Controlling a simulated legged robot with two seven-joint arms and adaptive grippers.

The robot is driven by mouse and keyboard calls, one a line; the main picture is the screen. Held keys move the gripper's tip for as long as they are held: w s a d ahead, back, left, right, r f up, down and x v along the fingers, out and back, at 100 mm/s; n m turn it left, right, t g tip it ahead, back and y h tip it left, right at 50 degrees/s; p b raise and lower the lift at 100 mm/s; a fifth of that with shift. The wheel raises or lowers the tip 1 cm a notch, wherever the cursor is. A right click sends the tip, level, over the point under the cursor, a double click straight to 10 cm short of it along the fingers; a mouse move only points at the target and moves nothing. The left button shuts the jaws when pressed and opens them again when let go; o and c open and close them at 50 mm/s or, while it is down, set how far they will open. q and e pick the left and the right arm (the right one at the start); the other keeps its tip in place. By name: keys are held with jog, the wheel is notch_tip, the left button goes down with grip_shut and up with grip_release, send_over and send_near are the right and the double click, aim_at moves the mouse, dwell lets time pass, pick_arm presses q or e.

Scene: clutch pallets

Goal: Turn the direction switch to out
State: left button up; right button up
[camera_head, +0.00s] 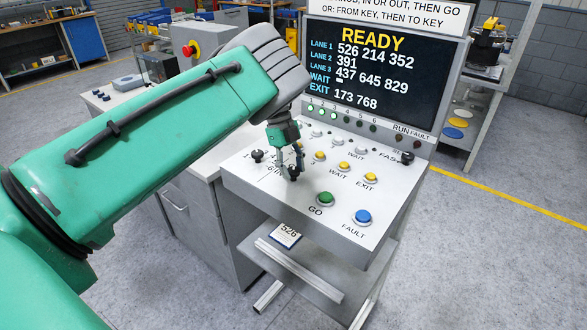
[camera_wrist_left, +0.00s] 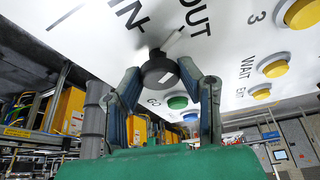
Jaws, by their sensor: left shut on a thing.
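The direction switch (camera_wrist_left: 160,69) is a round black knob on the sloped white panel, below the printed words IN and OUT in the left wrist view. I cannot tell surely which way the knob points. My right gripper is in neither view.
The console panel (camera_head: 285,210) also carries a green GO button (camera_head: 326,199), a blue FAULT button (camera_head: 362,217), several yellow buttons and another black knob (camera_head: 257,155). The screen (camera_head: 375,75) reads READY. A shelf with a 526 card (camera_head: 285,236) sits below.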

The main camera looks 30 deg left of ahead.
pick_arm(q)
jog(key=shift+w+a+r+m, duration=0.1)
jog(key=shift+w+r+m, duration=0.15)
jog(key=shift+m, duration=0.15)
jog(key=o, duration=1.1)
jog(key=shift+o, duration=0.2)
jog(key=shift+f, duration=0.2)
jog(key=shift+a, duration=0.1)
jog(key=shift+a+r, duration=0.1)
jog(key=shift+r, duration=0.25)
jog(key=v, duration=1.1)
jog(key=shift+w, duration=0.2)
